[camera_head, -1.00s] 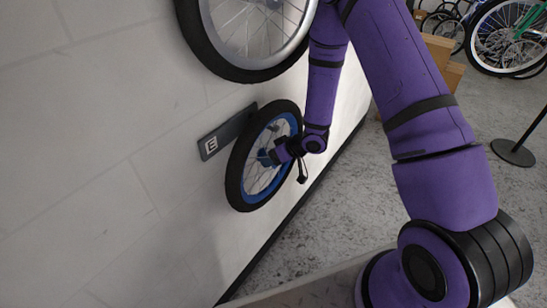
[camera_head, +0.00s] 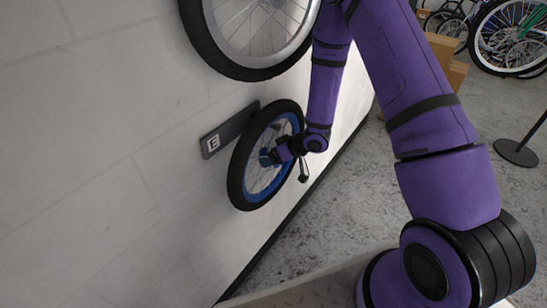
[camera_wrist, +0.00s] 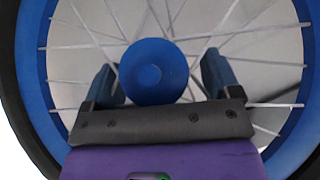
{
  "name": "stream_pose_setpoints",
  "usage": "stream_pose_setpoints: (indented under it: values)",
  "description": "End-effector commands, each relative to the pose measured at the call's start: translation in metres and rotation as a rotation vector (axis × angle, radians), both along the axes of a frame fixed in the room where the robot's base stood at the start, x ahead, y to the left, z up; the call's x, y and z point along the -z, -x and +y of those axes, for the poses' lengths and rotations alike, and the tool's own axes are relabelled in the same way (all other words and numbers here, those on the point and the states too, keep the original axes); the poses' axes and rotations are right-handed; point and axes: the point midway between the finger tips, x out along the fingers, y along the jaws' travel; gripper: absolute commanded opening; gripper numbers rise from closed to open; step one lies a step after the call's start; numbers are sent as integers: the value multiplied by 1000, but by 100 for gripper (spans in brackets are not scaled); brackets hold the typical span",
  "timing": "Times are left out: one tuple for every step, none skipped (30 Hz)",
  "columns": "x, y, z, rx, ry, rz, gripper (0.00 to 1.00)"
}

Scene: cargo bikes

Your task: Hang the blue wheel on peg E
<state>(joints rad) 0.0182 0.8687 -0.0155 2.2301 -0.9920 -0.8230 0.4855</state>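The blue wheel (camera_head: 236,178) has a black tyre, a blue rim and silver spokes. It stands upright against the wall, in front of the dark plate labelled E (camera_head: 213,143). Peg E itself is hidden behind the wheel. My gripper (camera_head: 274,157) is at the wheel's hub. In the wrist view, the blue hub (camera_wrist: 153,72) sits between the two fingers of my gripper (camera_wrist: 160,80), with a narrow gap on each side. The fingers are open around the hub, with spokes behind them.
A larger wheel with a silver rim (camera_head: 258,71) hangs on the wall just above. Cardboard-coloured boxes (camera_head: 455,75), parked bikes (camera_head: 500,40) and a black post base (camera_head: 515,153) stand to the right. The grey floor (camera_head: 340,220) below is clear.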

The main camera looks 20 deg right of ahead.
Motion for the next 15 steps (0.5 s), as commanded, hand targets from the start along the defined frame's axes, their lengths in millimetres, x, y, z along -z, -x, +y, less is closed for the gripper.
stream_pose_setpoints:
  values:
    - [0,0,0,0,1,1,82]
    - [0,0,0,0,1,1,82]
    - [0,0,0,0,1,1,82]
    - [1,0,0,0,1,1,82]
    - [0,0,0,0,0,1,82]
    - [1,1,-1,1,2,4,82]
    - [1,1,-1,1,2,4,82]
    - [1,1,-1,1,1,3,82]
    - [-1,2,-2,1,1,3,82]
    - [-3,3,-4,1,1,2,82]
    - [-4,4,-5,1,1,2,82]
    - [-8,6,-8,2,2,2,82]
    - [-10,8,-11,3,1,3,82]
    - [-14,10,-14,4,1,2,82]
    - [-19,13,-18,3,1,0,82]
